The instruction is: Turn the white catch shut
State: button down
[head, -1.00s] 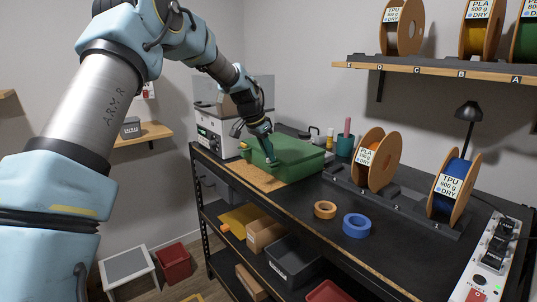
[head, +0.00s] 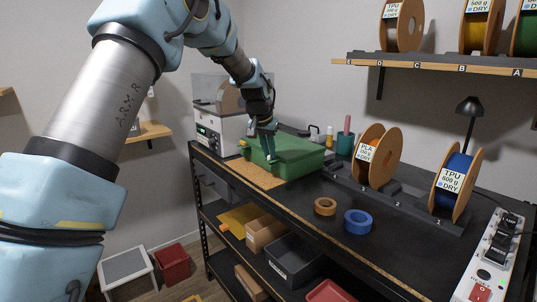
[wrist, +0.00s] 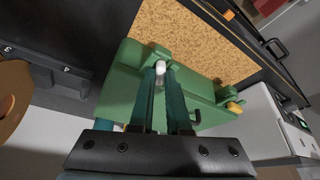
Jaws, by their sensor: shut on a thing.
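The green case (head: 297,158) lies on the workbench, its lid apparently down. In the wrist view its catch side faces the cork mat, and the white catch (wrist: 160,68) shows at my fingertips. My gripper (wrist: 163,78) is shut on the white catch, with the two teal fingers close together around it. In the head view my gripper (head: 268,156) reaches down to the near edge of the case, and its fingers hide the white catch there. A yellow catch (wrist: 235,107) is on the same side of the case, apart from my gripper. How far the white catch is turned is unclear.
A cork mat (head: 258,177) lies in front of the case. A white machine (head: 215,130) stands left of it. Spool stands (head: 400,203), an orange tape roll (head: 325,206) and a blue tape roll (head: 358,222) are to the right.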

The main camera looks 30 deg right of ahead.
jog(key=n, duration=0.2)
jog(key=n+t+y, duration=0.1)
jog(key=n, duration=0.1)
jog(key=n+y, duration=0.1)
jog(key=n, duration=0.1)
jog(key=shift+s+d+t, duration=0.2)
jog(key=shift+d+t, duration=0.1)
jog(key=n+y, duration=0.1)
jog(key=n, duration=0.2)
jog(key=n+y+p, duration=0.1)
jog(key=n, duration=0.2)
jog(key=shift+d+n, duration=0.2)
jog(key=shift+n, duration=0.1)
jog(key=c, duration=0.9)
grip_release()
